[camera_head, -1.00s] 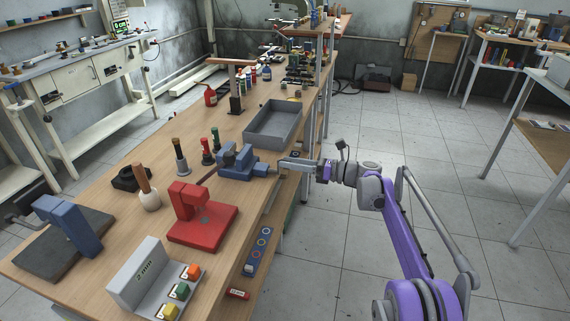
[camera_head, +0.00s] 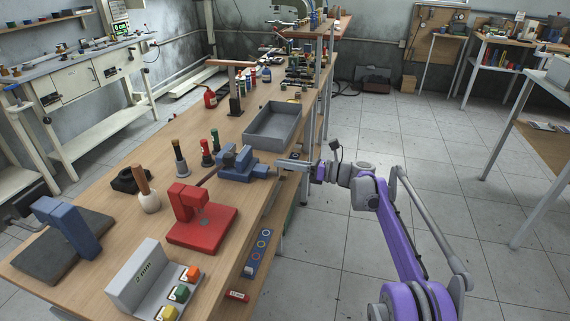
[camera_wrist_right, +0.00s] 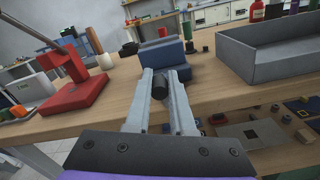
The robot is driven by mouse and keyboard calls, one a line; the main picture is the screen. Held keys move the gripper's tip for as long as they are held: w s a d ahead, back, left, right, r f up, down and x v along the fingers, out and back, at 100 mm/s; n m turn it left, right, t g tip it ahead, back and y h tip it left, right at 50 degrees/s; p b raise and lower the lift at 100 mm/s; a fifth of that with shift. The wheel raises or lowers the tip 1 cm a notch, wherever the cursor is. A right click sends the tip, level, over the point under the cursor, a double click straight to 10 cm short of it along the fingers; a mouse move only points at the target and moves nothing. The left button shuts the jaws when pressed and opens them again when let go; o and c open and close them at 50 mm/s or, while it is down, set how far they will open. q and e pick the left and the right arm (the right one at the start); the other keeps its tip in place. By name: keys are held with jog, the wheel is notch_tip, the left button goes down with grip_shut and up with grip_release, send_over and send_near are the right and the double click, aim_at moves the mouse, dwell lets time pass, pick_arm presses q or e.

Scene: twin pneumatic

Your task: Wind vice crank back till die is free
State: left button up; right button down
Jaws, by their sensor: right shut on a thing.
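The blue vice (camera_head: 237,163) stands near the right edge of the wooden bench, and its crank side faces my right gripper. My right gripper (camera_head: 283,165) reaches in from the right at the crank end. In the right wrist view its two pale fingers are closed about the dark crank knob (camera_wrist_right: 160,82), in front of the blue vice body (camera_wrist_right: 166,57). A grey block (camera_wrist_right: 152,30) shows above the vice; I cannot tell whether it is the die or how tightly it is held. My left gripper is not in view.
A grey tray (camera_head: 253,132) stands just behind the vice, and a red fixture (camera_head: 213,238) in front of it. Several tools with handles (camera_head: 206,152) stand left of the vice. The floor right of the bench is clear around my arm.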

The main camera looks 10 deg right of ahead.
jog(key=shift+s+a+f+n+p, duration=0.2)
jog(key=shift+s+n+p, duration=0.25)
jog(key=shift+n, duration=0.7)
jog(key=shift+s+a+f+n+p, duration=0.15)
jog(key=shift+s+n+p, duration=0.25)
jog(key=shift+n, duration=0.8)
jog(key=shift+s+a+f+n+p, duration=0.2)
jog(key=shift+s+n+p, duration=0.25)
jog(key=shift+n, duration=0.7)
jog(key=c, duration=0.8)
grip_release()
jog(key=shift+w, duration=0.1)
jog(key=shift+d, duration=0.1)
jog(key=p+v, duration=0.1)
jog(key=v, duration=0.9)
jog(key=shift+d, duration=0.4)
